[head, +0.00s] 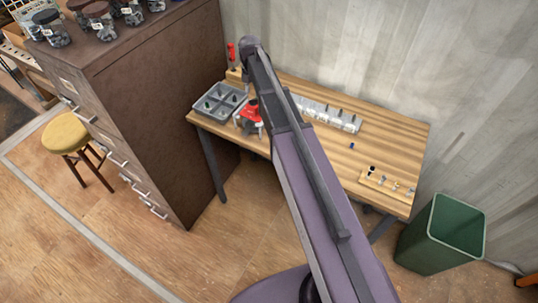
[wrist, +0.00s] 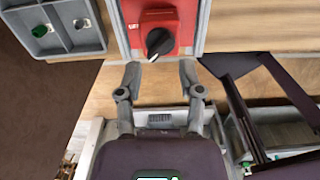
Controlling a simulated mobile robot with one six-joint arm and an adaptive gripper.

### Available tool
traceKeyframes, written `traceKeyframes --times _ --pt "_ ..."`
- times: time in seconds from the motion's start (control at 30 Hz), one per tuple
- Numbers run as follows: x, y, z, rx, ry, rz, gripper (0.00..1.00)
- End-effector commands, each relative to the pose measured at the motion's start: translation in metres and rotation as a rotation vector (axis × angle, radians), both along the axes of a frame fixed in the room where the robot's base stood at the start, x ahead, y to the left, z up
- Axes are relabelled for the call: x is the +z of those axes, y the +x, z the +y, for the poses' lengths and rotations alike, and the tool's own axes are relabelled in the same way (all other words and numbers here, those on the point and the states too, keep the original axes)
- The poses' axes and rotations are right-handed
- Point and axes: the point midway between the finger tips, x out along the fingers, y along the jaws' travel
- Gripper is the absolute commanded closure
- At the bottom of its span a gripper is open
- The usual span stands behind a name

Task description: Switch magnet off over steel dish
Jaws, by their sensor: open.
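A red switch box with a black rotary knob (wrist: 159,42) fills the top middle of the wrist view. The knob's pointer end is turned toward the lower left. Pale lettering beside it is too small to read surely. The red unit (head: 249,112) also shows in the head view, on the left part of the bench. My gripper (wrist: 159,70) is open and empty, its two fingertips spread just below the knob in the picture, apart from it. I cannot make out a steel dish with certainty.
A grey compartment tray (wrist: 66,52) with small parts lies left of the switch box. The wooden bench (head: 400,135) carries a silver rack (head: 335,117) and a small wooden block (head: 388,184) with pegs. A brown cabinet (head: 160,100) stands left, a green bin (head: 440,235) right.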

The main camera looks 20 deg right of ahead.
Motion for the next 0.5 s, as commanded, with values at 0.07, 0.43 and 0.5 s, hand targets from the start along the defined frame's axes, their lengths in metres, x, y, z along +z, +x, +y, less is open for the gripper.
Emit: traceKeyframes --times 0.07,0.43,0.5 --pt "0.012 0.000 0.000 0.000 0.000 0.000 0.51" --pt "0.043 0.000 0.000 -0.001 0.000 0.000 0.51" --pt "0.049 0.000 0.000 -0.001 0.000 0.000 0.51"
